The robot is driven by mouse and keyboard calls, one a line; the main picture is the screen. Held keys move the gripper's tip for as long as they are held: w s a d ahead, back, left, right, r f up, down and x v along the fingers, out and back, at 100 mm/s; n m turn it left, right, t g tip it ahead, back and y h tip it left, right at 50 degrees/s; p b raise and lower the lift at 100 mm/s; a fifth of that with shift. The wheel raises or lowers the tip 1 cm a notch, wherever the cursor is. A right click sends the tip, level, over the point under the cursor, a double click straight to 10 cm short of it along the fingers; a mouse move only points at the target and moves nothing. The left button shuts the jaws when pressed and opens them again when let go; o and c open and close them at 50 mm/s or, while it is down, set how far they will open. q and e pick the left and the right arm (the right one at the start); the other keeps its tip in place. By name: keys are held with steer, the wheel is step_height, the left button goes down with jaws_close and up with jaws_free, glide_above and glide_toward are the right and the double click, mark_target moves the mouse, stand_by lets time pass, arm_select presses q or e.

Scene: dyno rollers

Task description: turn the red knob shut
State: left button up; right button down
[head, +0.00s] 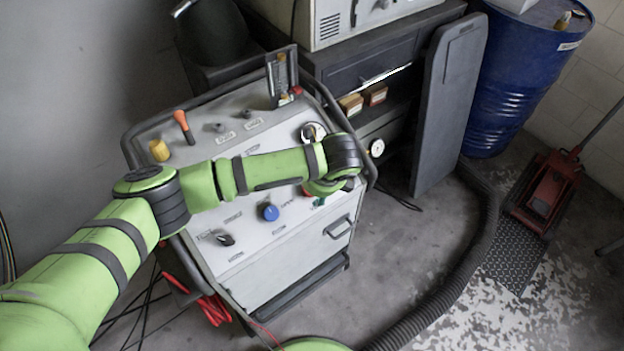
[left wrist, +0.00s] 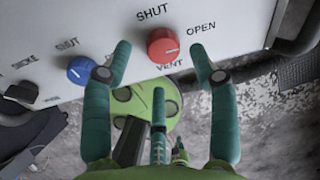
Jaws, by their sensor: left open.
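The red knob (left wrist: 162,44) is on the white panel in the left wrist view. SHUT is printed above it, OPEN to its right and VENT below it. Its pale pointer mark is on the right side, toward OPEN. My left gripper (left wrist: 160,50) is open, with one teal finger on each side of the knob in the picture. I see gaps between fingers and knob, and cannot tell the depth between them. In the head view my left arm reaches over the panel and hides most of the knob's area.
A blue knob (left wrist: 80,69) sits left of the red one, and a black switch (head: 226,239) beyond it. The cabinet has a dark tube frame and a front handle (head: 338,228). A dark upright board (head: 450,100) and a corrugated hose (head: 480,250) are to the right.

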arm_select(q)
steer(key=shift+x, duration=1.8)
steer(key=shift+d, duration=0.1)
steer(key=shift+c, duration=0.4)
